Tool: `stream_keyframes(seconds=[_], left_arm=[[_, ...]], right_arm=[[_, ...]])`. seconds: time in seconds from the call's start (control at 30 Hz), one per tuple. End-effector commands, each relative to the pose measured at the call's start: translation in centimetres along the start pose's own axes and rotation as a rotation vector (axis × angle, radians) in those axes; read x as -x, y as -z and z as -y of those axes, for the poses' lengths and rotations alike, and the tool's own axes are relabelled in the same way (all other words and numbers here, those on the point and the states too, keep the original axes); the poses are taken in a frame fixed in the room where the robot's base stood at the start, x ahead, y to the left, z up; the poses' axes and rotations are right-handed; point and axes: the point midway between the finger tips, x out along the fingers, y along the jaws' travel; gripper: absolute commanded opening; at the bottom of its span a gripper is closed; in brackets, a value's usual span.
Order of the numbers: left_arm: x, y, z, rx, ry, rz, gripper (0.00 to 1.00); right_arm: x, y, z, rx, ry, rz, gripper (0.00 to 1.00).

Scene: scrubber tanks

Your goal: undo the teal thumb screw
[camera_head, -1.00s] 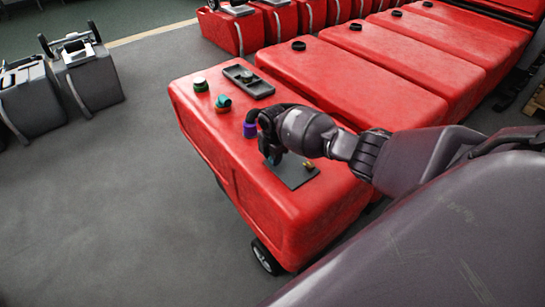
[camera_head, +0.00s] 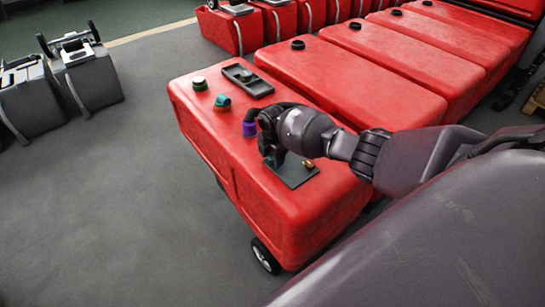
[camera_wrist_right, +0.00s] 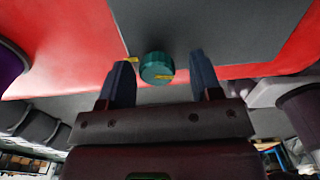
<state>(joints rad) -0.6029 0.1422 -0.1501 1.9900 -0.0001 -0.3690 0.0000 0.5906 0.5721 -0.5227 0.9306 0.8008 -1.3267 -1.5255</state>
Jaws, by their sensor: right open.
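The teal thumb screw (camera_wrist_right: 157,67) shows in the right wrist view as a round ribbed knob with a yellow mark beside it. It sits by the edge of a dark grey plate (camera_head: 299,176) on the red tank's top. My right gripper (camera_wrist_right: 163,78) is open, with one finger on each side of the knob in that view. Gaps show between knob and fingers; I cannot tell how deep it sits between them. In the head view my right gripper (camera_head: 272,157) is over the plate's left corner and hides most of the screw. My left gripper is not in view.
A small brass piece (camera_head: 308,163) is on the plate. More red tanks stand behind.

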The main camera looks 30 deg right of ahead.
Motion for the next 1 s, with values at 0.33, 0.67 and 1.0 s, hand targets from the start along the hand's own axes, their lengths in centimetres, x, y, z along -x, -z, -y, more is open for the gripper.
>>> stream_keyframes(seconds=[0.33,0.67,1.0], left_arm=[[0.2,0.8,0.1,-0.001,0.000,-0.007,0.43],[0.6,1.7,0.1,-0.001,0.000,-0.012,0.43],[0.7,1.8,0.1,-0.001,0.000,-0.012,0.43]], right_arm=[[2.7,-0.1,-0.1,0.000,-0.006,0.002,0.58],[8.4,-0.1,0.0,0.001,-0.003,0.002,0.58],[10.8,0.0,0.0,0.000,-0.001,0.001,0.58]])
